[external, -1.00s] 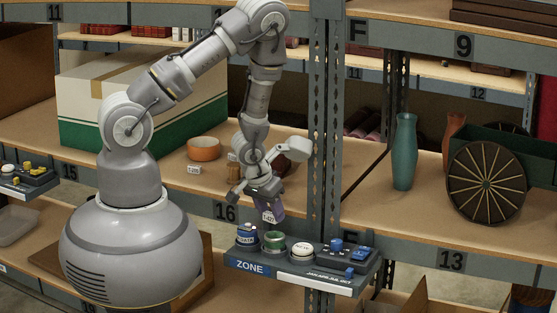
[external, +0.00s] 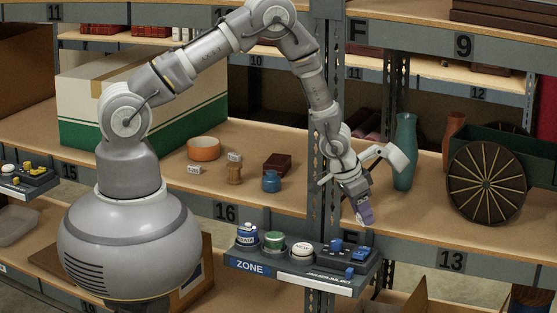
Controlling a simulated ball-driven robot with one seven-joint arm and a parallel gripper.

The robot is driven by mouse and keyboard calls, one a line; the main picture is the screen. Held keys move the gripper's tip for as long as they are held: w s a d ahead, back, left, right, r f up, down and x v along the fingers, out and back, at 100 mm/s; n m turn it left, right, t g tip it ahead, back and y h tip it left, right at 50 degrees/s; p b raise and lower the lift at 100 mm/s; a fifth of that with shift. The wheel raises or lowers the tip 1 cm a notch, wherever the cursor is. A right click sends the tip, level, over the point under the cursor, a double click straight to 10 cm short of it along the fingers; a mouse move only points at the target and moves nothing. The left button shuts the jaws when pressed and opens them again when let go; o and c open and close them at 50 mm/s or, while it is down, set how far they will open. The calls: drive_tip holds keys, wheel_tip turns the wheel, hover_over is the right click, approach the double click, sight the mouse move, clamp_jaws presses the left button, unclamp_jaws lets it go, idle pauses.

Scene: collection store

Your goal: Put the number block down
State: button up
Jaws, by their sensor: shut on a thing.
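My gripper (external: 354,186) is shut on the number block (external: 366,214), a small purple piece with pale marks near its top. The block hangs tilted below the fingers, in front of the upright post and just above and behind the right end of the control panel (external: 310,277). It appears in the air, apart from the shelf board (external: 420,218), but the exact gap cannot be told. The fingers partly hide its upper end.
An orange bowl (external: 204,148), white tags (external: 194,169), a brown jar (external: 234,174), a blue jar (external: 271,181) and a dark red box (external: 278,163) stand left. A teal vase (external: 405,152) and spoked wheel (external: 486,183) stand right. Bare shelf lies between.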

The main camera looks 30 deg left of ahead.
drive_tip(key=b, duration=0.4)
hover_over(419, 229)
drive_tip(key=s+a, duration=0.1)
drive_tip(key=shift+s+f, duration=0.2)
drive_tip(key=shift+f, duration=0.65)
drive_tip(key=shift+f+b, duration=1.05)
drive_tip(key=shift+f, duration=0.6)
drive_tip(key=shift+f, duration=0.25)
drive_tip(key=o, duration=1)
drive_tip(key=shift+r, duration=0.1)
drive_tip(key=shift+r, duration=0.1)
